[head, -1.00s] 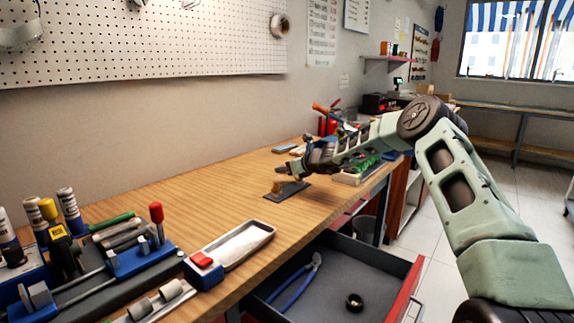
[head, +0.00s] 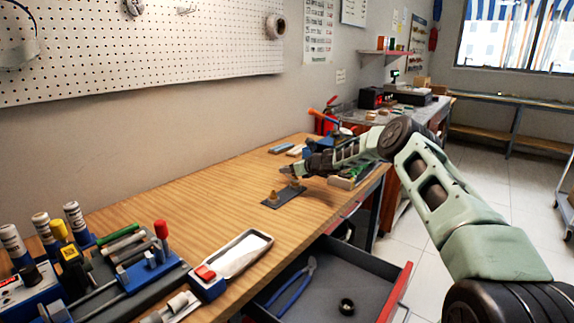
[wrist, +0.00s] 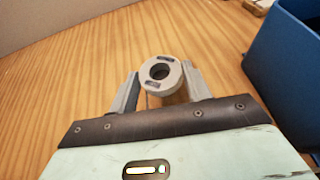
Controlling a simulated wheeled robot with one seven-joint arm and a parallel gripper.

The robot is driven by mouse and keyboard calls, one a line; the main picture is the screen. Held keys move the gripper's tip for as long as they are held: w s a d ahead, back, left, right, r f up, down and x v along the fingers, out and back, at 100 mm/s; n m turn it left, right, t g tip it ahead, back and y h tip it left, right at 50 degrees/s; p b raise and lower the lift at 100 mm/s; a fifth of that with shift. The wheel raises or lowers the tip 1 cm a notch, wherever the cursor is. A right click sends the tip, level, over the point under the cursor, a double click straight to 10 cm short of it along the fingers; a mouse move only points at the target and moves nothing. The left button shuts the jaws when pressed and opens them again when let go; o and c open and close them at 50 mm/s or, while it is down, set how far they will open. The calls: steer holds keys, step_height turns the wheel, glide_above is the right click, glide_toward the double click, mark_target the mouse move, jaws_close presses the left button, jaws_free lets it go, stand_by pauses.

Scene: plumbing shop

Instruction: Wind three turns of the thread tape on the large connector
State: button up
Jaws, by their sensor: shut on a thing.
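My gripper (head: 287,170) is at the far part of the workbench, just above and beyond a dark plate (head: 284,202). In the wrist view its two fingers are shut on a pale grey ring-shaped roll (wrist: 160,74) with a dark centre hole and dark markings, which looks like the thread tape. A thin line hangs below the roll. Two small brass-coloured fittings stand on the plate: a nearer one (head: 273,197) and a farther one (head: 295,184). I cannot tell which is the large connector. No tape is discernible on either at this size.
A blue box wall (wrist: 285,60) is close on the right in the wrist view. A metal tray (head: 240,255) and a tool rack (head: 115,285) are at the near left. An open drawer (head: 330,285) holds blue pliers. The middle bench top is clear.

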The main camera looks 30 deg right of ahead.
steer(key=shift+d, duration=0.4)
steer(key=shift+s+d, duration=0.2)
steer(key=shift+d, duration=0.5)
steer(key=shift+s+d, duration=0.15)
steer(key=shift+d, duration=0.55)
steer(key=shift+s+d, duration=0.9)
steer(key=shift+d, duration=0.1)
steer(key=shift+s+d, duration=0.3)
steer(key=shift+s, duration=0.25)
steer(key=shift+s+d+b, duration=0.25)
steer(key=shift+s+b, duration=0.35)
steer(key=shift+s, duration=0.7)
steer(key=shift+s+a+f+b, duration=0.1)
steer(key=shift+s+a+b, duration=0.05)
steer(key=shift+s+b, duration=0.45)
steer(key=shift+s+a+f+b, duration=0.1)
steer(key=shift+s+b, duration=0.4)
steer(key=shift+b, duration=0.1)
steer(key=shift+s+a+r+b, duration=0.15)
steer(key=shift+s+a+b, duration=0.1)
steer(key=shift+s+b, duration=0.2)
steer(key=shift+s+a+b, duration=0.3)
steer(key=shift+s+b, duration=0.1)
steer(key=shift+b, duration=0.4)
steer(key=b, duration=0.1)
steer(key=s+a+b, duration=0.1)
steer(key=b, duration=0.1)
steer(key=shift+s+a, duration=0.2)
steer(key=shift+a, duration=0.1)
steer(key=shift+r, duration=0.1)
